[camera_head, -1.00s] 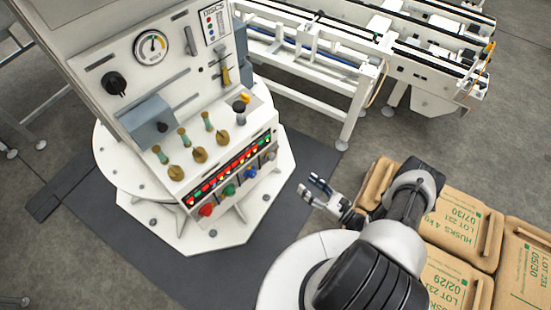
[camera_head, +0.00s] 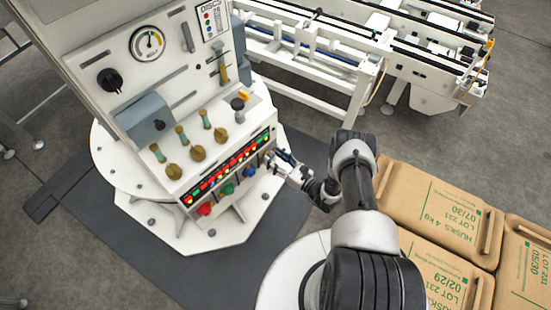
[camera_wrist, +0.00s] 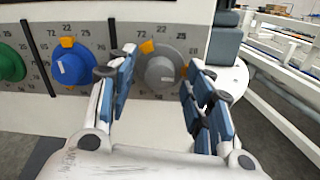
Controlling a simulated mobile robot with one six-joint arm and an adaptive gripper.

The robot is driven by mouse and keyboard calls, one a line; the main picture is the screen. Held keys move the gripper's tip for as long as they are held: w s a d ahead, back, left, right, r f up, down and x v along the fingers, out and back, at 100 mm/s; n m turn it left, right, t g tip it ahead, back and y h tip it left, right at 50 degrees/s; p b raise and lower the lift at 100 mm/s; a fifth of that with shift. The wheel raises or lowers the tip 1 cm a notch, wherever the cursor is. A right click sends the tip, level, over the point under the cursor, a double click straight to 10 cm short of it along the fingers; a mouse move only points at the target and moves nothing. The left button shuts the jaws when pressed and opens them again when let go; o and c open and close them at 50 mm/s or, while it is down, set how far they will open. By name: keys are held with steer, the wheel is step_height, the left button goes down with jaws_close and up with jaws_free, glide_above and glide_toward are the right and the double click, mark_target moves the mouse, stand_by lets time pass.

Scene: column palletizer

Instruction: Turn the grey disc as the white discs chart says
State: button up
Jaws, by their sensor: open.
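The grey disc (camera_wrist: 163,74) is on the panel's lower front, in the wrist view, with an orange pointer (camera_wrist: 147,47) tilted up and left. My gripper (camera_wrist: 158,78) is open, one finger on each side of the grey disc; contact cannot be told. In the head view my gripper (camera_head: 283,166) is at the right end of the disc row and partly hides the grey disc. A white chart headed DISCS (camera_head: 212,22) is on the upper panel, with coloured dots; its small text is unreadable.
The blue disc (camera_wrist: 74,68) is close left of my gripper, with the green disc (camera_wrist: 10,63) beyond. A red disc (camera_head: 204,209) is at the row's left end. Lit buttons (camera_head: 228,171) and several brass knobs (camera_head: 198,153) are above. Sacks (camera_head: 430,205) lie right.

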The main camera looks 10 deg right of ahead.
steer(key=c, duration=1)
